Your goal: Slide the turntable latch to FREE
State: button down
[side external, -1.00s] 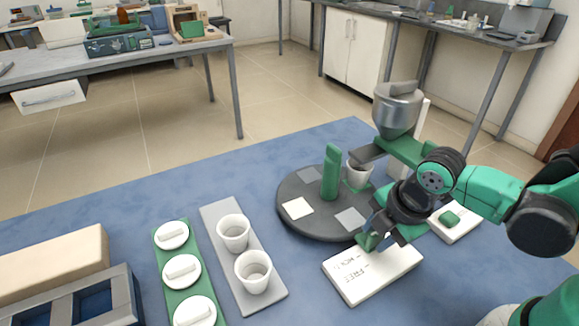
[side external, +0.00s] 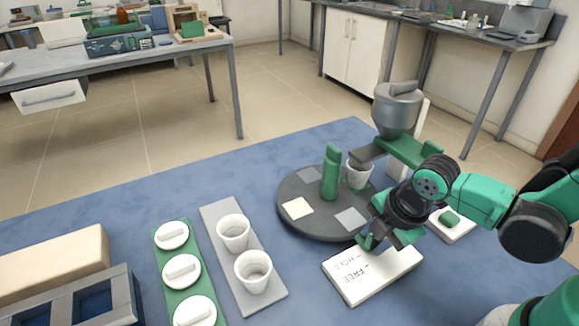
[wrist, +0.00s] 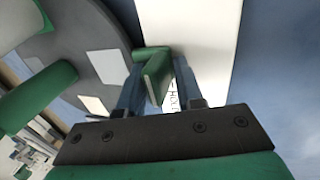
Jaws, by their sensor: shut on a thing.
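The turntable (side external: 290,225) is a dark round disc with pale square pads and a green post (side external: 331,172). The white latch plate (side external: 385,279) lies in front of it, with the words FREE and HOLD. My gripper (side external: 368,241) is low at the plate's far edge, beside the disc's rim. In the wrist view, the green latch handle (wrist: 157,78) stands between my two fingers, and my gripper (wrist: 157,88) is shut on it. The wrist view shows part of the word HOLD beside the handle; the right finger partly covers the lettering. The latch base is partly hidden in the side view.
A white plate with a green button (side external: 449,218) is right of my gripper. Two cups on a grey tray (side external: 217,215) and white lids on a green tray (side external: 158,245) stand left.

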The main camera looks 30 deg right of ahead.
jog(key=shift+s, duration=1.1)
jog(key=c, duration=1)
grip_release()
jog(key=shift+r, duration=0.15)
notch_tip(320, 180, up, 7)
